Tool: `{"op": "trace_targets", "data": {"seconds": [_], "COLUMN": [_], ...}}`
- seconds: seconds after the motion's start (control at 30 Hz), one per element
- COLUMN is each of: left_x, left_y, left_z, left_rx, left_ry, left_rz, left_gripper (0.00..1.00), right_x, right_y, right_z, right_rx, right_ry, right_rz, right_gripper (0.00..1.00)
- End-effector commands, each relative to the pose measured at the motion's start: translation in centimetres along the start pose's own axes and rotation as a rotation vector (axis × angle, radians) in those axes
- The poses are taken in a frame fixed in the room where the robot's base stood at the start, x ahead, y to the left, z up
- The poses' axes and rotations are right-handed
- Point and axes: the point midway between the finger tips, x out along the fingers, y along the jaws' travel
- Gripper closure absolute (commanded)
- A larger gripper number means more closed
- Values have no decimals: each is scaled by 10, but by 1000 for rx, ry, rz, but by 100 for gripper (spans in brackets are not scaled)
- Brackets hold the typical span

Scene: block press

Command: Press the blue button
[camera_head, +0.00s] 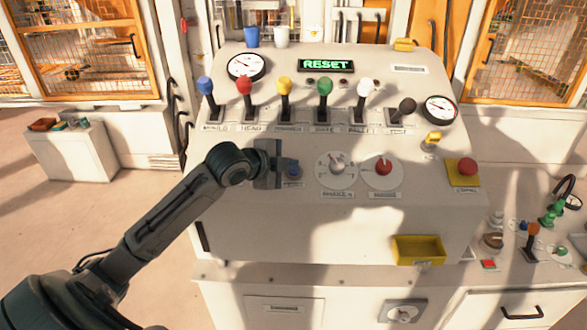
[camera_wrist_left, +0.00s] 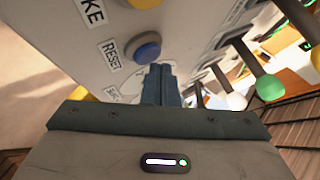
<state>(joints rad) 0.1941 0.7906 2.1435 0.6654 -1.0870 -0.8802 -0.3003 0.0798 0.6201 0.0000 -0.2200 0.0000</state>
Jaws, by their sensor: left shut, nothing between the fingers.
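The blue button (camera_head: 294,171) sits on the sloped front of the light control console (camera_head: 230,215), left of two round dials. In the left wrist view the blue button (camera_wrist_left: 147,50) is a round cap in a grey ring beside a RESET label (camera_wrist_left: 112,55). My left gripper (camera_head: 288,162) is shut and empty, its fingertips right by the button in the head view. In the left wrist view the closed fingertips (camera_wrist_left: 160,70) appear just below the button; I cannot tell whether they touch it. My right gripper is not in view.
A row of coloured levers (camera_head: 285,90) stands above the button. To its right are a white dial (camera_head: 337,170), a red-centred dial (camera_head: 383,170) and a red button on a yellow plate (camera_head: 467,168). A yellow tray (camera_head: 418,250) hangs at the lower right. A display (camera_head: 326,65) reads RESET.

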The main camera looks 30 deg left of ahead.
Motion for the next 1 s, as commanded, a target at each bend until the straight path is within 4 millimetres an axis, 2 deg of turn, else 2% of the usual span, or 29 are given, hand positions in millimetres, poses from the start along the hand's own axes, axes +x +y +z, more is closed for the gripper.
{"op": "trace_targets", "data": {"seconds": [0.77,1.0], "left_x": [6,0], "left_y": [4,-1], "left_z": [4,0], "left_rx": [-1,0], "left_ry": [0,-1], "left_rz": [1,1], "left_gripper": [100,100], "right_x": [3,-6], "right_y": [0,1], "right_z": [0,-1], "right_rx": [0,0], "right_ry": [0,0], "right_rz": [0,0], "right_gripper": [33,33]}}
